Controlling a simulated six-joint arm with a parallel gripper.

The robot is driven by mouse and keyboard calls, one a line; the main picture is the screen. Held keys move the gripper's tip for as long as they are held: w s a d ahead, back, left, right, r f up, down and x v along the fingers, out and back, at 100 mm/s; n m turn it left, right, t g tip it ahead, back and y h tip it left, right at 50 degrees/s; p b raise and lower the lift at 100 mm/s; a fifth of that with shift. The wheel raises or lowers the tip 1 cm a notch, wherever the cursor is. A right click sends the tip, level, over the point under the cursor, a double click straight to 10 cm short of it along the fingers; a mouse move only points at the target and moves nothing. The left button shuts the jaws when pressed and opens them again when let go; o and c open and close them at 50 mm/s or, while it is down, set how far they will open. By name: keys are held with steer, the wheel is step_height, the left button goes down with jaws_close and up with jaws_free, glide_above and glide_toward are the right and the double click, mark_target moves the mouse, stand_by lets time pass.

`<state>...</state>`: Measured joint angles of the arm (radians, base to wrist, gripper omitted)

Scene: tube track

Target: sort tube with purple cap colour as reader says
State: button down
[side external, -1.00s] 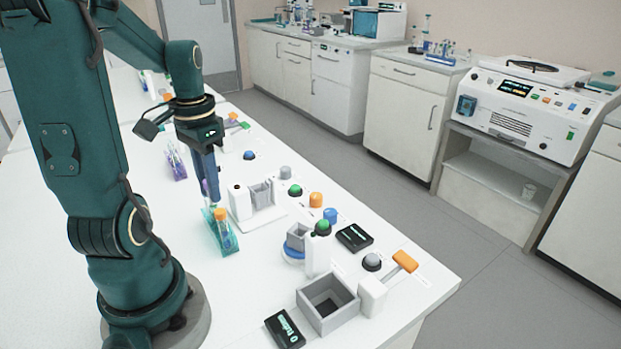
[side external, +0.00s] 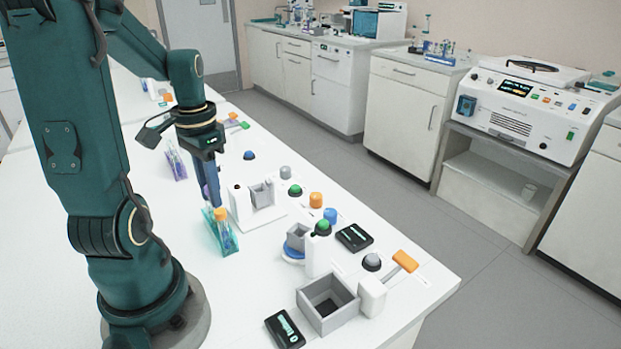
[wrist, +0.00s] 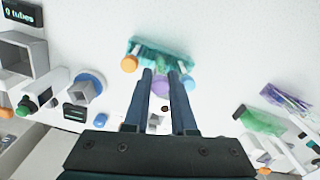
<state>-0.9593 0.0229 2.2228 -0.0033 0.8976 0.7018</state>
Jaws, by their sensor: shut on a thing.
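The purple-capped tube shows its cap in the wrist view (wrist: 162,84), between my two fingers. My gripper (wrist: 163,73) is shut on this tube at the teal rack (wrist: 160,52). In the side view my gripper (side external: 213,204) points down at the teal rack (side external: 211,240), and the fingers hide most of the tube. An orange-capped tube (side external: 221,215) stands in the same rack, and the wrist view also shows a blue cap (wrist: 188,82) there. A black display (wrist: 22,13) reads "0 tubes". I cannot tell which device is the reader.
A white stand with a grey cup (side external: 262,193) is just right of the rack. Further along are a grey open bin (side external: 304,303), a black display (side external: 354,237), a lever with an orange handle (side external: 405,261) and several coloured knobs. A purple rack (side external: 177,163) stands behind.

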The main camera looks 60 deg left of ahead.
steer(key=shift+f, duration=0.2)
steer(key=shift+f, duration=0.35)
steer(key=shift+f, duration=0.1)
steer(key=c, duration=0.7)
jaws_free()
steer(key=shift+o, duration=0.2)
steer(key=shift+r, duration=2.6)
